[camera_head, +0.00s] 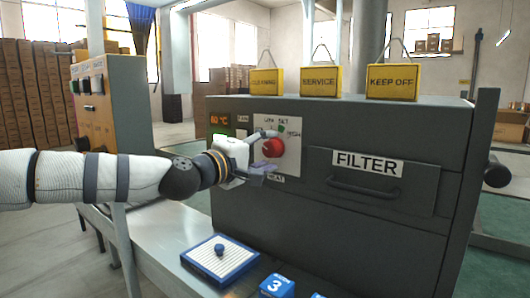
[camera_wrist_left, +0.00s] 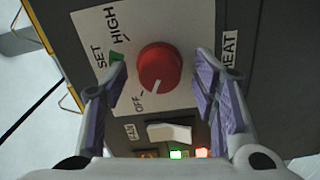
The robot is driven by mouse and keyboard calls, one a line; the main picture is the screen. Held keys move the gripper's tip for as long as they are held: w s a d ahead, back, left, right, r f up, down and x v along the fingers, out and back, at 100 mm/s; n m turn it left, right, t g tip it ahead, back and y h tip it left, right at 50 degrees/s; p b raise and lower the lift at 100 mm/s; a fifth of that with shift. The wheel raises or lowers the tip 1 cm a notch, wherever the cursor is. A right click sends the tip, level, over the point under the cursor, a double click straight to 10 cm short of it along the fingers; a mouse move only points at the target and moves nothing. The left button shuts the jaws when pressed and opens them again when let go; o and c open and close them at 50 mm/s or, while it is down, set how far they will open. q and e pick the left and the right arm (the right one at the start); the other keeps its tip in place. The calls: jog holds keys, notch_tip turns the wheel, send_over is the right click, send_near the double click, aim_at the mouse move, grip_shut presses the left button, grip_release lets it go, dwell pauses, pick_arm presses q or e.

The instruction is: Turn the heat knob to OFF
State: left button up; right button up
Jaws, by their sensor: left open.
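The red heat knob (camera_head: 273,147) is on a white label plate on the front of the dark machine. In the left wrist view the knob (camera_wrist_left: 159,67) lies between the fingers. Its white pointer line is on the lower side, close to the word OFF; a green mark (camera_wrist_left: 117,56) is near SET. My left gripper (camera_head: 264,152) is open in front of the plate, and its fingers also show in the left wrist view (camera_wrist_left: 160,88), one on each side of the knob with gaps. No clear contact shows. My right gripper is not in view.
A white rocker switch (camera_wrist_left: 169,132) marked FAN sits beside the knob. A 60 °C display (camera_head: 220,121) is to the left. The FILTER drawer handle (camera_head: 363,188) juts out to the right. A blue-edged tray (camera_head: 243,272) and a blue block (camera_head: 277,286) stand below.

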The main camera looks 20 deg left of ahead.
pick_arm(q)
jog(key=v, duration=1.2)
